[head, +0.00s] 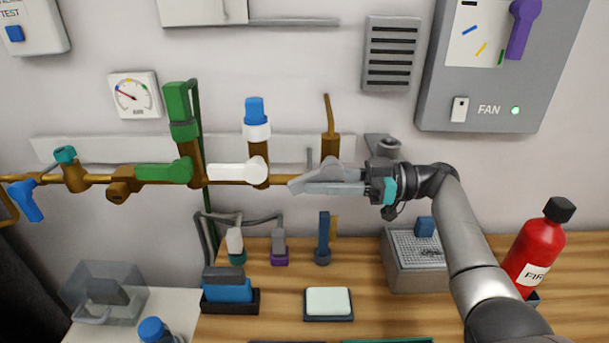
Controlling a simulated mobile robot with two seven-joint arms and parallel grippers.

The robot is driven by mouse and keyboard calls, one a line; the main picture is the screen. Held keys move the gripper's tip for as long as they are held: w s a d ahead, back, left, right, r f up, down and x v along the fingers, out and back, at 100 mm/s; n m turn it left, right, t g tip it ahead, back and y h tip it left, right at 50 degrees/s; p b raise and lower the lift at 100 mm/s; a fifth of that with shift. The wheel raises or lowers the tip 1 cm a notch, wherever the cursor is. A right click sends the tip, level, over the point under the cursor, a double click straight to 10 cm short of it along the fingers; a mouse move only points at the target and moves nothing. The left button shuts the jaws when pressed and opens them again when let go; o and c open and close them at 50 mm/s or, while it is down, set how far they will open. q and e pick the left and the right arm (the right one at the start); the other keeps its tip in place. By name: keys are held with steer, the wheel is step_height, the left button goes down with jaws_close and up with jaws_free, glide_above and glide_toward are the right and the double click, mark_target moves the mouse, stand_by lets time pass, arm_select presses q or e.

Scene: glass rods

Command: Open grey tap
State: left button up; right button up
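The grey tap (300,184) is at the right end of the brass pipe on the wall, below a brass outlet with a thin upright spout. Its grey handle points left, roughly along the pipe, like the green and white handles. My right gripper (345,181) reaches in from the right and is at this tap. Its grey fingers overlap the handle and partly hide it. The similar greys blend, so I cannot tell whether the fingers are closed on the handle or only beside it. My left gripper is not in view.
The white tap handle (236,173) is close on the left, with the green handle (163,173) beyond it. A wooden counter (375,315) below bears a grey box (412,280), small bottles and a red extinguisher (536,245). A fan panel (470,90) is above right.

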steer(key=shift+a, duration=1.5)
jaws_close()
stand_by(0.4)
